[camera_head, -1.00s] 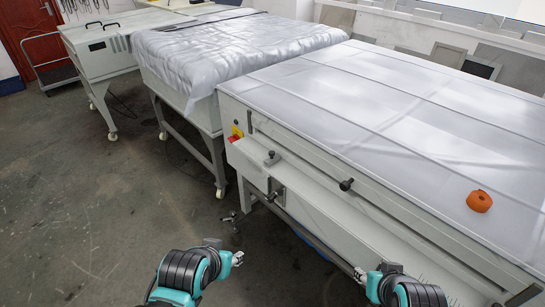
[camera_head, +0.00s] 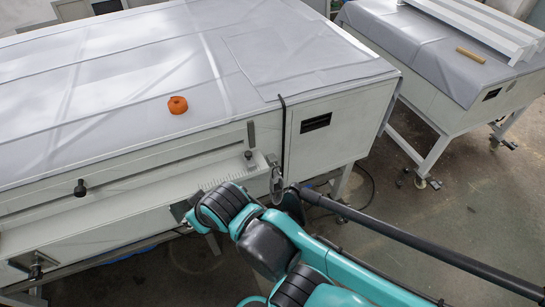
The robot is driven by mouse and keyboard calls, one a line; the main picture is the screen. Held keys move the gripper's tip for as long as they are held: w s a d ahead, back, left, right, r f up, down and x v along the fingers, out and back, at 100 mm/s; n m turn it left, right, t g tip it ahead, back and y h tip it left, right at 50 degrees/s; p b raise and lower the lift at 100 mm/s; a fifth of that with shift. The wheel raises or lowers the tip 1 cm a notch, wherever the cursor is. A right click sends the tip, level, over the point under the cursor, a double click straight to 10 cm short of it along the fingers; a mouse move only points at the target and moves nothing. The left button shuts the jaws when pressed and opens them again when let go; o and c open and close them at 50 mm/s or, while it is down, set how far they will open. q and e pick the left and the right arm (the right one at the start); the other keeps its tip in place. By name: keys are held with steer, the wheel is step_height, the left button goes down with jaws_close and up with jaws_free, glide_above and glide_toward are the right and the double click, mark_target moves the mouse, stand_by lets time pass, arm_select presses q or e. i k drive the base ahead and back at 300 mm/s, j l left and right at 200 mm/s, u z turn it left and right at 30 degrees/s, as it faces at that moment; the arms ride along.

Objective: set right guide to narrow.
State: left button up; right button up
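The long white machine shows its slotted front ledge. The right guide's black knob (camera_head: 249,160) is at the right end of that ledge, beside a printed scale (camera_head: 224,173). My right arm comes in from the lower right, and its wrist is just below and in front of this knob. My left gripper is not in view.
Another black knob (camera_head: 80,188) is further left on the ledge, with a clamp (camera_head: 36,263) below it. An orange roll (camera_head: 178,105) lies on the machine top. A second covered table (camera_head: 430,45) stands at right. Open floor lies between the machines.

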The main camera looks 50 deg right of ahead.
mark_target(247, 155)
steer(key=k+z, duration=0.15)
steer(key=z, duration=1.3)
